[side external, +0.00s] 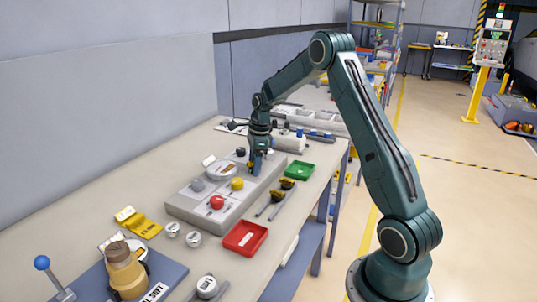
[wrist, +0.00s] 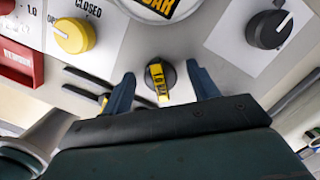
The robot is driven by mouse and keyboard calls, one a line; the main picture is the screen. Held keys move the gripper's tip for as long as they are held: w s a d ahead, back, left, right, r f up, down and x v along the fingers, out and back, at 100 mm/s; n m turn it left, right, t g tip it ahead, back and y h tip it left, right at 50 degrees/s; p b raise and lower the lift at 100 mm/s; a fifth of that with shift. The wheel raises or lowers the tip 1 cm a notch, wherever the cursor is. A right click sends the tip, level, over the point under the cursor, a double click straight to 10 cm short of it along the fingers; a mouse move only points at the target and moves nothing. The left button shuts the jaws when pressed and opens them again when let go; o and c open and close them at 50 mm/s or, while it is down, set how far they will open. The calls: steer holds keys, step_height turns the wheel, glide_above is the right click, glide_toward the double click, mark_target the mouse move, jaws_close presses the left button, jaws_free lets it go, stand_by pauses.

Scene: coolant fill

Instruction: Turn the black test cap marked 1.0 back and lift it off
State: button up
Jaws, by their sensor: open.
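A black round cap (wrist: 159,83) with a yellow strip across its top sits on the light grey panel (wrist: 228,22) in the wrist view. The strip's marking looks like 1.0, seen turned on its side. My gripper (wrist: 162,84) is open, with one blue finger on each side of the cap and a visible gap to it on both sides. In the side view my gripper (side external: 257,172) points down at the far right part of the grey console (side external: 186,214). I cannot make out the cap there.
A yellow knob (wrist: 73,35) marked closed and a black knob (wrist: 268,29) stand on the panel beside the cap. A gauge (wrist: 150,8) is above it. A green tray (side external: 299,170) and red tray (side external: 246,237) flank the console's right side, with black-and-yellow tools (side external: 278,195) between.

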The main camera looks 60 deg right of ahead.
steer(key=c, duration=1)
steer(key=o, duration=0.3)
steer(key=shift+c, duration=1)
steer(key=shift+n, duration=1.6)
